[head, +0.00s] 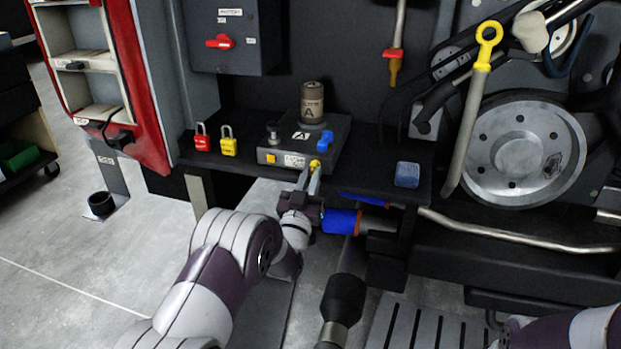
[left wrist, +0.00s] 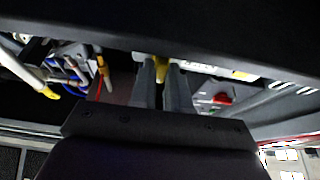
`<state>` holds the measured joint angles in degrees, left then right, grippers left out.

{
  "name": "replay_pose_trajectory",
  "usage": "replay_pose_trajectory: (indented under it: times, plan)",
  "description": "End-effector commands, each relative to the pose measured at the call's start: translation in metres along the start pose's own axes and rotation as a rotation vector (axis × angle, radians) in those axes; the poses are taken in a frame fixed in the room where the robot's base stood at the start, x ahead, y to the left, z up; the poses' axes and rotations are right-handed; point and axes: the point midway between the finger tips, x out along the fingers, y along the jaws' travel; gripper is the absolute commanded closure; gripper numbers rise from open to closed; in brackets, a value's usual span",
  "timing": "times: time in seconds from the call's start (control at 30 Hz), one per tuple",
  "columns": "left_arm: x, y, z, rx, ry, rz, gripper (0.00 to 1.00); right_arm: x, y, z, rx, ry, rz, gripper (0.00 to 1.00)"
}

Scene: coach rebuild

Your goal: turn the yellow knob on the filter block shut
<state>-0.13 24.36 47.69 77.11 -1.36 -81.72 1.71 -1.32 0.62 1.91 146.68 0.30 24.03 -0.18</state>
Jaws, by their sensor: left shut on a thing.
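The filter block (head: 283,150) is a dark box on a black shelf, with a brown canister (head: 313,103) marked A on top. The yellow knob (head: 315,163) is on its front face, right of a white label. My left gripper (head: 313,176) reaches up from below and is shut on the knob. In the left wrist view the yellow knob (left wrist: 162,67) shows between the two grey fingers (left wrist: 163,82). The fingers partly cover it, and its exact angle is hard to tell. My right gripper is out of the picture.
A blue box (head: 407,174) is at the right. A blue cylinder (head: 340,221) sits close beside my left gripper.

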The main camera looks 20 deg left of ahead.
Motion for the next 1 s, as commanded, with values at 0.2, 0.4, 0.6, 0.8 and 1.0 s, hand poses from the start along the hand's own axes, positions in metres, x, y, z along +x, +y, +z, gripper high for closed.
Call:
replay_pose_trajectory:
  times: [0.2,0.4,0.6,0.8,1.0]
  plan:
    - [-0.001,0.000,0.002,-0.001,-0.004,0.000,0.73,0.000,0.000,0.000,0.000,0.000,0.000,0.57]
    - [-0.003,0.000,0.001,0.000,-0.004,0.000,0.73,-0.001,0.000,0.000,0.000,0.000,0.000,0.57]
    - [-0.042,0.000,-0.001,0.000,-0.008,0.000,0.73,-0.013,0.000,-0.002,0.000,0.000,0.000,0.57]
    - [-0.096,0.000,-0.001,0.000,-0.007,0.000,0.73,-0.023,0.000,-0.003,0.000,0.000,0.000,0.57]
    - [-0.125,0.000,0.001,0.000,-0.005,0.000,0.73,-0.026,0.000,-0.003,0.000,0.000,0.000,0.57]
